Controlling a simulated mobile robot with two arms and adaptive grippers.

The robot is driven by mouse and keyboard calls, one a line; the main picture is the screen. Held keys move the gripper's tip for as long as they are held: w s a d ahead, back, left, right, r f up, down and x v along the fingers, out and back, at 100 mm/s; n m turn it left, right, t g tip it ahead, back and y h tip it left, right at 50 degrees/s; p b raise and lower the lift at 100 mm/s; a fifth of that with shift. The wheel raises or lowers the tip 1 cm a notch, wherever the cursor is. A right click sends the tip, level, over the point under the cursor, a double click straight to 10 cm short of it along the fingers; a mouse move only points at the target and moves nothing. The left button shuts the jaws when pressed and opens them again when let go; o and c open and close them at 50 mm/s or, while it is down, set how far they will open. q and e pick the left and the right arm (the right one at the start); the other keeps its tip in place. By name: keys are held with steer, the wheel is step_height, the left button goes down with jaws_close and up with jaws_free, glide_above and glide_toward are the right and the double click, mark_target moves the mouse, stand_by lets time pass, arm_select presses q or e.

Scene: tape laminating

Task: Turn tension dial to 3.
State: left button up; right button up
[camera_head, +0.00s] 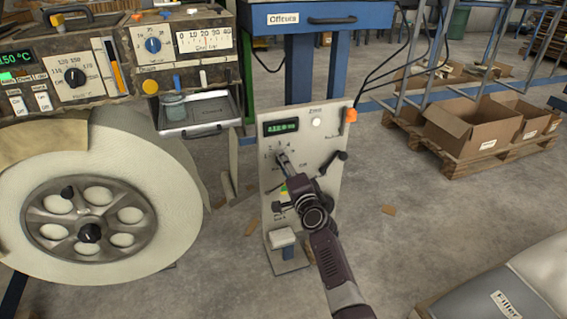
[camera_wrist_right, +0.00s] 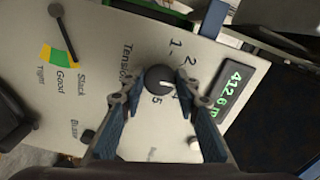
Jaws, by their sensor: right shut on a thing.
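The tension dial (camera_wrist_right: 160,79) is a small dark knob on a pale panel (camera_head: 327,148), with a printed scale of numbers around it. In the right wrist view my right gripper (camera_wrist_right: 159,88) is shut on the dial, with one finger on each side. A short white mark on the knob points to the right in that view, toward the finger that hides part of the scale. The 1, 2, 4 and 5 show; I cannot make out the 3. In the head view my right gripper (camera_head: 284,161) reaches the panel's upper left. My left gripper is out of view.
A green display (camera_wrist_right: 231,91) sits beside the dial. A slack-good-tight gauge (camera_wrist_right: 62,50) with a needle is on the same panel. A black crank handle (camera_head: 333,162) sticks out right of my gripper. A large pale roll (camera_head: 165,170) stands at left; cardboard boxes (camera_head: 470,128) at right.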

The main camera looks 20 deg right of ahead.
steer(key=shift+f+m, duration=0.1)
steer(key=shift+m, duration=0.2)
stand_by(0.4)
steer(key=o, duration=1.2)
steer(key=shift+c, duration=0.2)
steer(key=shift+s, duration=0.1)
steer(key=s, duration=1.2)
steer(key=shift+d, duration=0.2)
